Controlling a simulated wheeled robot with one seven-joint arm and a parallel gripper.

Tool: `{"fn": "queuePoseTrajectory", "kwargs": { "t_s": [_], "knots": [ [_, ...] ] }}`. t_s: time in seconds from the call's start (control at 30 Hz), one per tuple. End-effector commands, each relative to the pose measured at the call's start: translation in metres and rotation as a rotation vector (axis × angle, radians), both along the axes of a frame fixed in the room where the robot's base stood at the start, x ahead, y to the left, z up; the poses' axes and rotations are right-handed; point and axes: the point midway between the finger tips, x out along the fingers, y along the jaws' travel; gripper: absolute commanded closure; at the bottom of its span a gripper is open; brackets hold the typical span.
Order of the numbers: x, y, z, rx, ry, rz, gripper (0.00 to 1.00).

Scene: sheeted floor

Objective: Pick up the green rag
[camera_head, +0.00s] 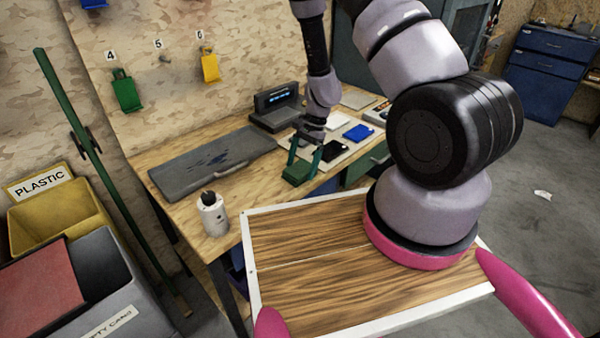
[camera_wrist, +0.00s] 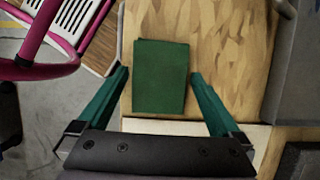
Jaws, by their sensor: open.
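The green rag (camera_head: 297,173) lies folded flat on the wooden table, near its front edge. In the wrist view the green rag (camera_wrist: 161,76) is a dark green rectangle between and just beyond my fingers. My gripper (camera_head: 305,152) is over the rag at the table's edge, with its teal fingers pointing down. In the wrist view my gripper (camera_wrist: 158,84) is open, with one finger on each side of the rag and nothing held. I cannot tell how far the fingertips are above the table.
Grey and yellow bins (camera_head: 60,218) stand at left.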

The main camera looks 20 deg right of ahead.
Motion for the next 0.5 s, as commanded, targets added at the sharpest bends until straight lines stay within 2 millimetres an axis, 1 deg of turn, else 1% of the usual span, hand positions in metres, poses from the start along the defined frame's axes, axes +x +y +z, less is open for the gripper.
{"fn": "queuePoseTrajectory", "kwargs": {
  "t_s": [0.5],
  "knots": [
    [0.0000,-0.0001,-0.0043,0.000,0.000,0.000,0.00]
  ]
}}
